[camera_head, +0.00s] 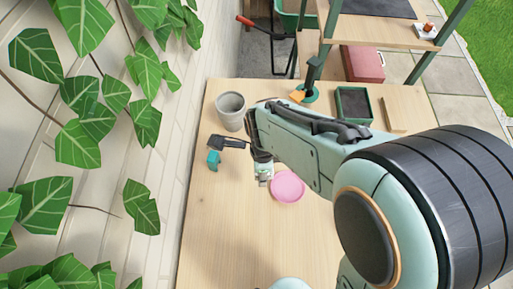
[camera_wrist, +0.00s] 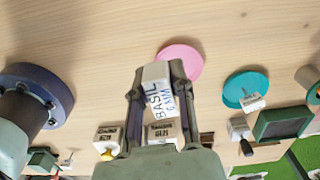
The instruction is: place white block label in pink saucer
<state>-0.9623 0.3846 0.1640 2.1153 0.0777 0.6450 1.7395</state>
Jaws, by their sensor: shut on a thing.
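A white block label (camera_wrist: 157,90) with dark lettering that reads "BASIL" sits between the fingers of my gripper (camera_wrist: 158,72), which is shut on it. The pink saucer (camera_head: 287,187) lies on the wooden table. In the head view my gripper (camera_head: 263,174) is at the saucer's left edge, and its height above the table is hard to tell. In the wrist view the pink saucer (camera_wrist: 186,57) shows just beyond the fingertips, partly hidden by the block and a finger. The saucer's visible part looks empty.
A grey pot (camera_head: 230,111), a black tool (camera_head: 226,142) and a small teal object (camera_head: 213,158) stand left of my gripper. A teal saucer (camera_wrist: 240,84) carries a white block (camera_wrist: 252,102). A dark tray (camera_head: 353,105) is at the back. The table's front is mostly clear.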

